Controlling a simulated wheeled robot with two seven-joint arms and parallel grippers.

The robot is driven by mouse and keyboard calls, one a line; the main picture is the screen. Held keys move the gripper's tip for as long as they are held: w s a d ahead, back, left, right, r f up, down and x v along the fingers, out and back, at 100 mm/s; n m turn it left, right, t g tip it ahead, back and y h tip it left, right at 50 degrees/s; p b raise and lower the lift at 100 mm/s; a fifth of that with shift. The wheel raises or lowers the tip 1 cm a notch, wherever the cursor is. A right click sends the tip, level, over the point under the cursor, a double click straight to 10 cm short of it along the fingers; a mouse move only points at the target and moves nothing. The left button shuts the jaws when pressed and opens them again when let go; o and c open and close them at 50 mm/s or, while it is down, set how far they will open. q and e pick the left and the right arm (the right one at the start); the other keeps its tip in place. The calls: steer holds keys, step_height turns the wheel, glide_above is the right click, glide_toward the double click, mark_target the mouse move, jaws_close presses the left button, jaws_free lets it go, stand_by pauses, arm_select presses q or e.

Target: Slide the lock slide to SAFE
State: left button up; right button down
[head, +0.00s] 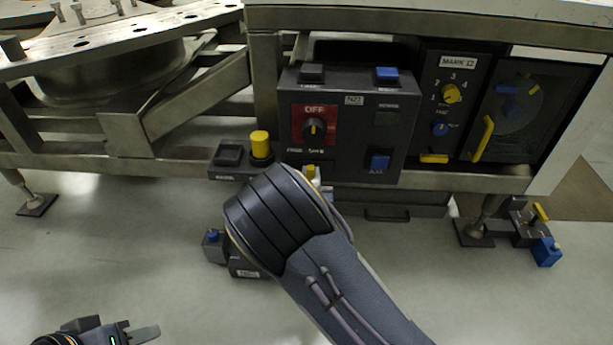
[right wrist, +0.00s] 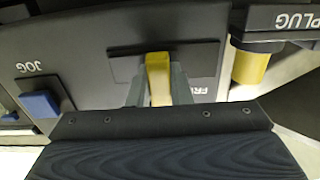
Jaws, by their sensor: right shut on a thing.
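The lock slide's yellow tab (right wrist: 158,78) stands out from a dark plate on the grey panel in the right wrist view. A partly covered label beginning "FR" is beside it. My right gripper (right wrist: 160,92) is shut on the tab, one finger on each side. In the head view a small bit of the yellow tab (head: 310,170) shows under the FREE and SAFE lettering. My right arm hides most of that gripper and the area below the tab. My left gripper (head: 140,333) is low at the left, away from the panel, cut by the frame edge; its opening is unclear.
The control box (head: 345,95) carries a red OFF dial (head: 314,128) and blue buttons. A yellow plug (head: 260,145) stands left of the tab; it also shows in the right wrist view (right wrist: 250,66). The MARK 12 panel (head: 455,105) is at the right. The floor at left is clear.

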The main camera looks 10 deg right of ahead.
steer(key=c, duration=1.3)
jaws_free()
steer(key=shift+s+d, duration=0.1)
steer(key=shift+d, duration=0.25)
steer(key=shift+s+a, duration=0.15)
steer(key=shift+s, duration=0.05)
steer(key=p+v, duration=0.2)
steer(key=v, duration=0.5)
steer(key=shift+s, duration=0.2)
